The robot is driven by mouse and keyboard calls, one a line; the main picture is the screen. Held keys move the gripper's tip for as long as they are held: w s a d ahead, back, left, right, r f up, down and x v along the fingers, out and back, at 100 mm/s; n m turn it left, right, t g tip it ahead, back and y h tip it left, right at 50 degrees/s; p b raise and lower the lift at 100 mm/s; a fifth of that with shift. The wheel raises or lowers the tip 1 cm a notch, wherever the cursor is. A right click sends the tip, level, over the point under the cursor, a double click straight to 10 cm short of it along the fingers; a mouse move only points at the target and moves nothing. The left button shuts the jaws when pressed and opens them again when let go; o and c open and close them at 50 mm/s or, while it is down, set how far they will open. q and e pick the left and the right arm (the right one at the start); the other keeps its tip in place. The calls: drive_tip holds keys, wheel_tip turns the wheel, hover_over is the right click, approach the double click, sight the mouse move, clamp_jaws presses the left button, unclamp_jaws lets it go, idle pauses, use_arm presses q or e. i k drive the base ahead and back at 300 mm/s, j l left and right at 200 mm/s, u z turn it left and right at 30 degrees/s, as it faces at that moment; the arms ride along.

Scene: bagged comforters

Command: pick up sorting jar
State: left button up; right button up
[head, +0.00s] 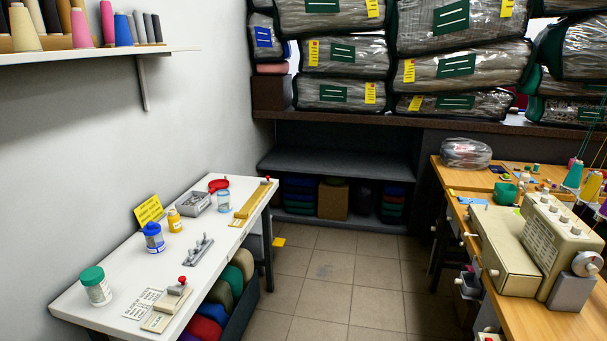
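Several jars stand upright on the white table at the left. A clear jar with a green lid (98,290) is at the near left end. A blue jar with a white label (154,240) stands farther back, with a small orange bottle (175,222) behind it. A small clear jar with a blue lid (223,204) stands near the far end. I cannot tell which of these is the sorting jar. Neither of my grippers is in view.
The white table (118,266) also holds a grey box (193,204), a yellow sign (149,211), a grey rack (199,250) and a red-knobbed tool (176,288). Tiled floor (325,290) is clear between it and the wooden sewing table (540,318). A thread shelf (100,54) overhangs the left.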

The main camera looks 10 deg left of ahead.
sight(224, 200)
drive_tip(key=i+l+u, duration=0.15)
drive_tip(key=i+u, duration=0.3)
drive_tip(key=i+l+u, duration=0.2)
drive_tip(key=u, duration=0.25)
drive_tip(key=i+l+u, duration=0.55)
drive_tip(key=l+u, duration=0.35)
